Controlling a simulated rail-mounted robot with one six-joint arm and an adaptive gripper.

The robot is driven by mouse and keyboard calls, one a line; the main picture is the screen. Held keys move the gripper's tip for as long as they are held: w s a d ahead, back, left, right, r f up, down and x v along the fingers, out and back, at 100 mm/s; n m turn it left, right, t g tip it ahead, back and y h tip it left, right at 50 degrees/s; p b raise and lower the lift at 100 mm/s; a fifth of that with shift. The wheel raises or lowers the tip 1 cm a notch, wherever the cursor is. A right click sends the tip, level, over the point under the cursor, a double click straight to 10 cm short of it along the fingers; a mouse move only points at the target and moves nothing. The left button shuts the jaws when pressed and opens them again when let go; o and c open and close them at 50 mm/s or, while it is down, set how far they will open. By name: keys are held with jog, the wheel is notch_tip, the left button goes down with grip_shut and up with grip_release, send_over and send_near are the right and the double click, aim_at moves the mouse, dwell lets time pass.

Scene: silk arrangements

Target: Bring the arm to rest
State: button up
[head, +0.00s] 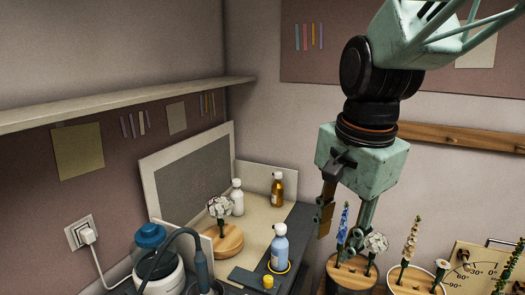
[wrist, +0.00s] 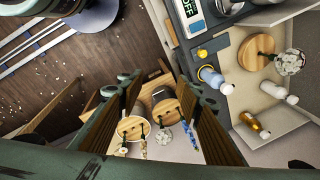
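My gripper (head: 341,232) hangs from the arm on the right side of the head view, fingers pointing down. In the wrist view its two wood-toned fingers (wrist: 160,82) stand wide apart with nothing between them. A wooden flower stand (head: 350,277) holds a blue flower spike (head: 342,222) and a white bloom (head: 376,243). The gripper appears above this stand; the blue spike shows behind or between the fingers, and I cannot tell the exact gap. A second stand (head: 413,279) holds a cream flower spike (head: 411,238) to the right.
A blue bottle (head: 280,247), a white bottle (head: 237,198), an amber bottle (head: 277,189) and a wooden block (head: 229,241) with a white bloom stand on the left counter. A shelf (head: 120,103) runs along the left wall.

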jog(key=s+d+r+n+t, duration=0.1)
jog(key=s+d+n, duration=0.2)
jog(key=s, duration=0.7)
jog(key=s+d+r+n+t, duration=0.1)
jog(key=s+d+r+n, duration=0.1)
jog(key=s+n, duration=0.6)
jog(key=shift+s+d, duration=0.55)
jog(key=shift+s, duration=0.6)
